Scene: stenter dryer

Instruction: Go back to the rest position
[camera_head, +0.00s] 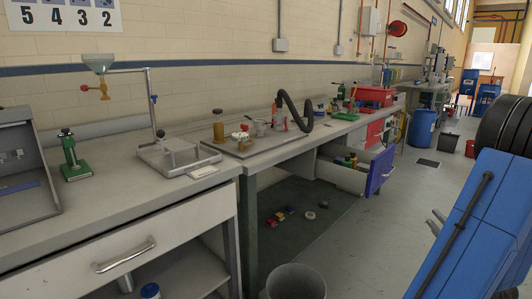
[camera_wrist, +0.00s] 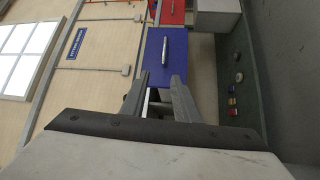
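My gripper (camera_wrist: 159,90) shows in the wrist view with its two grey fingers apart and nothing between the tips. Beyond the fingertips is a blue drawer front (camera_wrist: 160,40) with a silver handle; it is apart from the fingers. In the head view this drawer (camera_head: 380,170) stands pulled out under the far bench, with several bottles inside. Two grey fingertips of my gripper (camera_head: 436,217) show at the right, beside the large blue part of my arm, which hides the rest of the gripper.
A long grey bench (camera_head: 110,200) runs along the left wall, carrying a stand, a green device (camera_head: 73,160) and tools. A grey bin (camera_head: 296,283) stands on the floor in front. Several small coloured items lie under the bench. The aisle floor (camera_head: 365,250) is clear.

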